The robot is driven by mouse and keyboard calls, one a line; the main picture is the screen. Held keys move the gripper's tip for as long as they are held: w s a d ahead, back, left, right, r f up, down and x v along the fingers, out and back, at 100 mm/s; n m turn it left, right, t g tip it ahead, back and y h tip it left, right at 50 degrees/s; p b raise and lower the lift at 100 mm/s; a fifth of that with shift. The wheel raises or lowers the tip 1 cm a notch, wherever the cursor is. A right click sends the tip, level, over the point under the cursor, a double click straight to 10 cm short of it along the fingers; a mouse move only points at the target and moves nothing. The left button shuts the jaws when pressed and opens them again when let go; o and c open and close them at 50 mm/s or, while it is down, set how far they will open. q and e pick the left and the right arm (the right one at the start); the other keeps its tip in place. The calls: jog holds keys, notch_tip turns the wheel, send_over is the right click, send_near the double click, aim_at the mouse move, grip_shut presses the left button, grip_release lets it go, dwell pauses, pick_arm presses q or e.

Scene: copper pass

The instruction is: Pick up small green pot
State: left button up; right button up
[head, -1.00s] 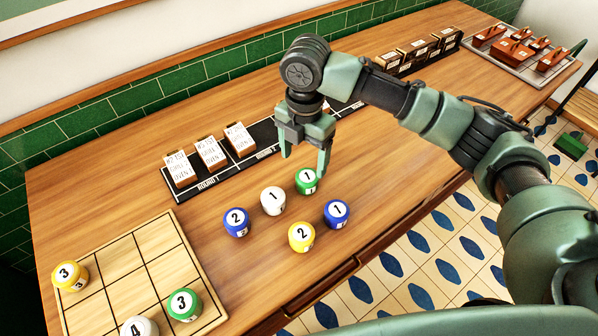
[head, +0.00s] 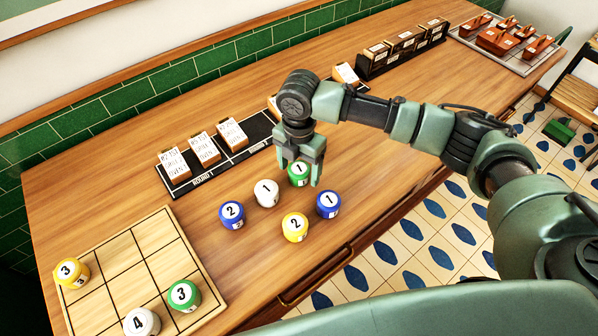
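The small green pot (head: 299,174), with a white face marked 1, stands on the wooden counter in the head view. My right gripper (head: 299,177) is lowered over it from above, with one finger on each side of the pot. The fingers look about as wide apart as before, so it appears open; whether they touch the pot is not clear. The upper part of the pot is partly hidden by the gripper. A larger green pot (head: 184,295) marked 3 stands on the gridded board. My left gripper is not in view.
Close by stand a white pot (head: 266,193) marked 1, blue pots (head: 232,214) and (head: 328,204), and a yellow pot (head: 295,227) marked 2. The gridded wooden board (head: 130,262) is at lower left. A black card rack (head: 178,190) lies behind.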

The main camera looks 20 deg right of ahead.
jog(key=c, duration=1.4)
jog(key=shift+r, duration=0.1)
